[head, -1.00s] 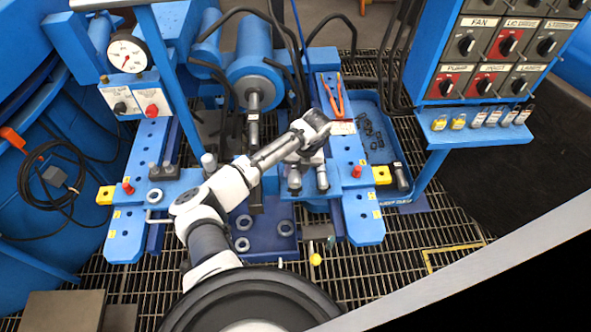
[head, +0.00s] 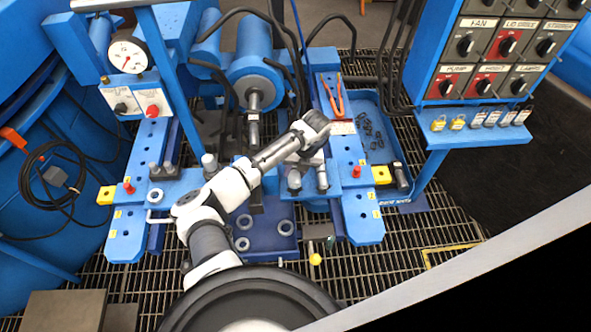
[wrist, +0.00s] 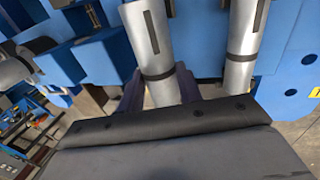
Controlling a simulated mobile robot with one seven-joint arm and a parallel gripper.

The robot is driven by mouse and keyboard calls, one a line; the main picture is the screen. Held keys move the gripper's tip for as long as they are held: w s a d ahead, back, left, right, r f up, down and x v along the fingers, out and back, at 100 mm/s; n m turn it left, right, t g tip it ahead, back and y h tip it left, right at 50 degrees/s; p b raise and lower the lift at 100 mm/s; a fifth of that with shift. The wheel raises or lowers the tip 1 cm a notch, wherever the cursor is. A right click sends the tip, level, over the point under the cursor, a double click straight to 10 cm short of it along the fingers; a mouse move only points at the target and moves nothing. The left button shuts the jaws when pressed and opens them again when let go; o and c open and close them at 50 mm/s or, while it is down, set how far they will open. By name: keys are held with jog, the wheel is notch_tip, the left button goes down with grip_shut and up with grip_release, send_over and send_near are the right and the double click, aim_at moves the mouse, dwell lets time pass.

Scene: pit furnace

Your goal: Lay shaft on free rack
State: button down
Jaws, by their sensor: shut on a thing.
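Two silver shafts show side by side in the wrist view, each with a dark slot and a dark band. The left shaft (wrist: 150,45) stands between the dark purple fingers of my gripper (wrist: 160,92), which is shut on it. The right shaft (wrist: 243,45) is beside it, outside the fingers. In the head view two short silver shaft ends show below my wrist, one at left (head: 294,181) and one at right (head: 322,179). My arm hides the fingers there, and I cannot tell which end is the held one. I cannot make out which rack is free.
Blue side beams with red knobs stand at left (head: 128,225) and right (head: 362,215). A blue plate with several grey rings (head: 270,238) lies between them. A blue tray (head: 381,183) holds small dark parts. A switch panel (head: 492,45) and a shelf of small padlocks (head: 473,136) stand at right.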

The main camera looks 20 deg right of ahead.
jog(key=shift+w+f, duration=0.1)
jog(key=shift+f, duration=0.4)
dwell(0.5)
jog(key=c, duration=0.9)
grip_release()
jog(key=shift+b, duration=0.3)
jog(key=shift+f, duration=0.1)
jog(key=b+v, duration=0.2)
jog(key=v, duration=1.2)
